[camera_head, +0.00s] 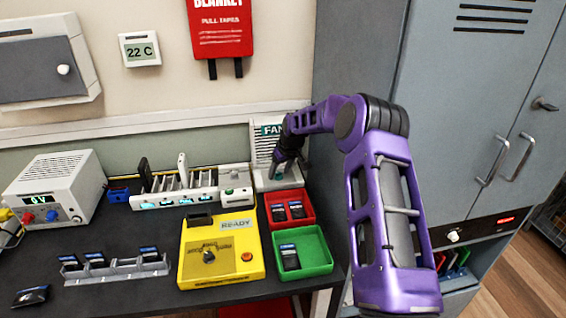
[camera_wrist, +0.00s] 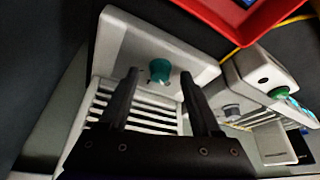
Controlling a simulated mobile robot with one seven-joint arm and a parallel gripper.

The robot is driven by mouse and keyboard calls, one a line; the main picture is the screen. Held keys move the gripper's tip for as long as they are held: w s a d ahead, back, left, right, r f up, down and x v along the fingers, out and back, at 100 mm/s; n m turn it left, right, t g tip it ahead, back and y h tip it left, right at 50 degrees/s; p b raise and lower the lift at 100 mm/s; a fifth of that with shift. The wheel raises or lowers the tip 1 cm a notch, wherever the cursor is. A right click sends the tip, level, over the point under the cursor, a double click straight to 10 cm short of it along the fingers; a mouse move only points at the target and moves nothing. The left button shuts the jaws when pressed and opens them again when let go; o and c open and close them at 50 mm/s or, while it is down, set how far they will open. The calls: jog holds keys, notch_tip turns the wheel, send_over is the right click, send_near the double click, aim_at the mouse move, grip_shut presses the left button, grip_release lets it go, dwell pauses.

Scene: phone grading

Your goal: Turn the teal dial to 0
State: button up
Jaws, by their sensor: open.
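The teal dial (camera_wrist: 160,69) sits on the pale face of the FAN unit (camera_wrist: 113,50), below which are slats in the wrist view. In the head view the FAN unit (camera_head: 262,134) stands at the back of the bench, partly hidden by my gripper (camera_head: 288,167). In the wrist view my gripper (camera_wrist: 160,76) is open, with one finger on each side of the dial in the picture. I cannot tell whether the fingers touch it. The dial's scale and setting are not readable.
A red tray (camera_head: 270,222) and a green tray (camera_head: 327,268) lie in front of the FAN unit. A white charging rack (camera_head: 180,197) stands to its left, and a yellow tester (camera_head: 187,272) is nearer. A grey cabinet (camera_head: 460,95) bounds the right side.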

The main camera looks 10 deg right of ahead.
jog(key=v, duration=1.7)
jog(key=shift+s+a, duration=0.1)
